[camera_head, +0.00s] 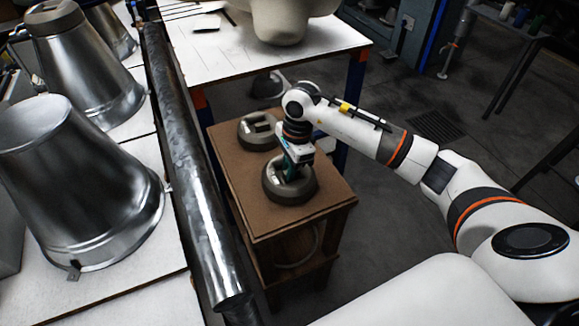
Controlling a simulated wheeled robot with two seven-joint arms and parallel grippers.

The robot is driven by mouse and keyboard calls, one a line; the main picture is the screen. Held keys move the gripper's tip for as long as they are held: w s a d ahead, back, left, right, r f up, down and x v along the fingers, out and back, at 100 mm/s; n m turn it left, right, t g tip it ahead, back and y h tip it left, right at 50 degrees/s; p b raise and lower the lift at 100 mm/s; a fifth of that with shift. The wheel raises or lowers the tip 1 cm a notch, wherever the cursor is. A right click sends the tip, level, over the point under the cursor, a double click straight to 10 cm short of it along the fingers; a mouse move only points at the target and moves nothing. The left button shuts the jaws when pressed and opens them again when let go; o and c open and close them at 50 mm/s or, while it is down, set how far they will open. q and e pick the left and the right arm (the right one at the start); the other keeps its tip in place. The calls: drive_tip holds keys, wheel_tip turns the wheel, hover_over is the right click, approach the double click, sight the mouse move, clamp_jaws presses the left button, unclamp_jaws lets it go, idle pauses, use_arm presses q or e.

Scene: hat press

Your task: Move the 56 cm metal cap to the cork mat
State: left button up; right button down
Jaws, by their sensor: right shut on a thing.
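A round grey cap (289,194) with a recessed middle and a grip bar sits on the brown top (246,195) of a small wooden stand, near its front. My right gripper (289,167) comes down from above and is shut on the bar of this cap. The cap looks level and appears to rest on the stand; any small gap under it cannot be told. A second, similar grey cap (250,140) sits behind it to the left. No size marking can be read on either cap. I cannot tell whether the brown top is the cork mat. My left gripper is not in view.
Large shiny metal cones (80,190) stand on white boards at the left. A thick metal pipe (190,165) runs between them and the stand. A white table (220,60) with a pale rounded form (285,15) is behind. The stand's front right corner is bare.

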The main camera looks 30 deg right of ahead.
drive_tip(key=shift+b, duration=0.35)
idle(0.7)
idle(0.4)
drive_tip(key=c, duration=1.3)
unclamp_jaws()
drive_tip(key=shift+s+f, duration=0.1)
drive_tip(key=shift+f, duration=0.1)
drive_tip(key=shift+d+r+p, duration=0.15)
drive_tip(key=shift+r+p, duration=0.9)
drive_tip(key=shift+r, duration=0.9)
drive_tip(key=shift+d+r+p, duration=0.15)
drive_tip(key=shift+r+p, duration=0.9)
drive_tip(key=shift+r, duration=0.85)
